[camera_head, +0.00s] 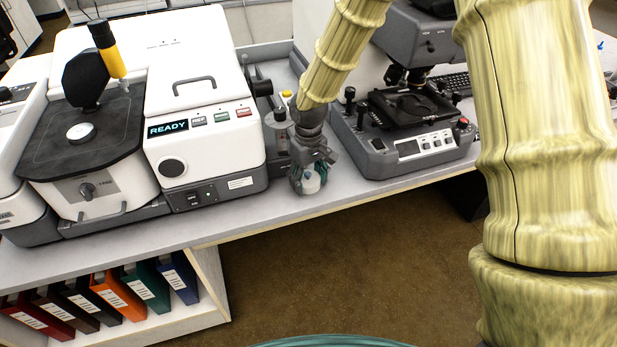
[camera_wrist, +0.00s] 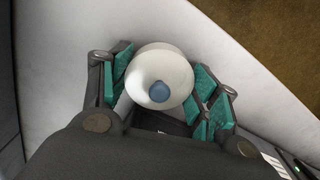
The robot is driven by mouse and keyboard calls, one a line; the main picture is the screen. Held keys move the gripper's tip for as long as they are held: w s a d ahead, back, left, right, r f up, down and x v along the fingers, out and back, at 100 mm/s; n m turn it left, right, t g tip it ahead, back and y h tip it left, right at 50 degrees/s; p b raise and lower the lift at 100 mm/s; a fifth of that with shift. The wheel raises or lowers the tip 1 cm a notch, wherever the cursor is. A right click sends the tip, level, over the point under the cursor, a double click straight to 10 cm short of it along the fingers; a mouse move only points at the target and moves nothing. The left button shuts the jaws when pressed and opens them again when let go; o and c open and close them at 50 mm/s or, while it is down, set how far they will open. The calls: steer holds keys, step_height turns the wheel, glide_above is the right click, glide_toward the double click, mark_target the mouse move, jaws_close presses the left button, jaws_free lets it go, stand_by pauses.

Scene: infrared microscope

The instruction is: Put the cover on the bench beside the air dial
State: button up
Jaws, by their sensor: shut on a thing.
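My gripper (camera_head: 312,180) is low over the front edge of the bench (camera_head: 235,215), between the white instrument and the microscope. Its teal-padded fingers (camera_wrist: 166,92) are shut on the cover (camera_wrist: 150,60), a white round piece with a blue knob on top. The cover (camera_head: 311,183) also shows in the head view between the fingers. I cannot tell whether its underside touches the bench. A clear cylinder (camera_head: 279,128) stands just behind my gripper; I cannot tell which is the air dial.
The white instrument (camera_head: 205,140) with a READY display stands left of my gripper. The grey microscope (camera_head: 405,140) stands close on the right. A narrow strip of bare bench runs along the front edge. Binders (camera_head: 120,292) stand on a shelf below.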

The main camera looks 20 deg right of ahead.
mark_target(308, 174)
steer(key=shift+f, duration=0.15)
steer(key=o, duration=0.9)
step_height(308, 174, up, 12)
stand_by(0.4)
